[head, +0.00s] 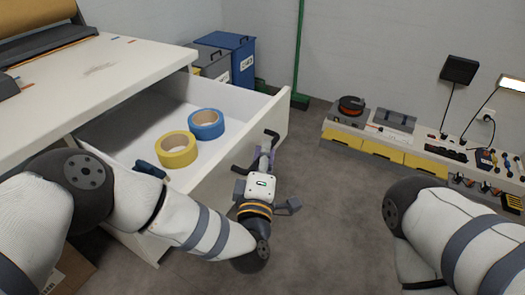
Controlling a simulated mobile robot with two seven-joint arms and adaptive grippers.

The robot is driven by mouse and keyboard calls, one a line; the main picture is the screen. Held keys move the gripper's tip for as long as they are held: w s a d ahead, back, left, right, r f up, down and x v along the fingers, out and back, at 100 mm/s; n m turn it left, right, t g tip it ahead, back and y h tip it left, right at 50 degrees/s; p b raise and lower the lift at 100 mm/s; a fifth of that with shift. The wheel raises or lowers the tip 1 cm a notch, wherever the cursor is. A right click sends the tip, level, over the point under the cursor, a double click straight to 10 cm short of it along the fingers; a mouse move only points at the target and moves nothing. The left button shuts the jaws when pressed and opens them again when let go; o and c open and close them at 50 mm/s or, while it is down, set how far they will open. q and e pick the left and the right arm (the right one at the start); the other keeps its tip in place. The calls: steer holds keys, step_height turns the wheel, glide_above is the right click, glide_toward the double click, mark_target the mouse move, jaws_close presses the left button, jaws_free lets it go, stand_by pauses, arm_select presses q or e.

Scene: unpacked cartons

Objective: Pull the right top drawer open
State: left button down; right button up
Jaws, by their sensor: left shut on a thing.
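The white drawer (284,115) is pulled out from the white cabinet (95,75), and its inside shows. My left gripper (265,158) is at the drawer's outer front face, shut on the dark drawer handle (271,136). The gripper's fingers partly hide the handle. My right arm comes in at the lower right, and its gripper is outside the picture.
A yellow tape roll (177,149) and a blue tape roll (206,124) lie in the drawer. Blue and grey bins (238,50) stand behind. A low bench (390,137) with tools runs along the right wall. The grey floor between is clear.

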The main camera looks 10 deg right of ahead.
arm_select(q)
steer(key=shift+s+d, duration=0.25)
steer(key=shift+d, duration=0.1)
steer(key=shift+f, duration=0.1)
steer(key=c, duration=1.7)
jaws_free()
steer(key=shift+o, duration=0.2)
steer(key=v, duration=1.2)
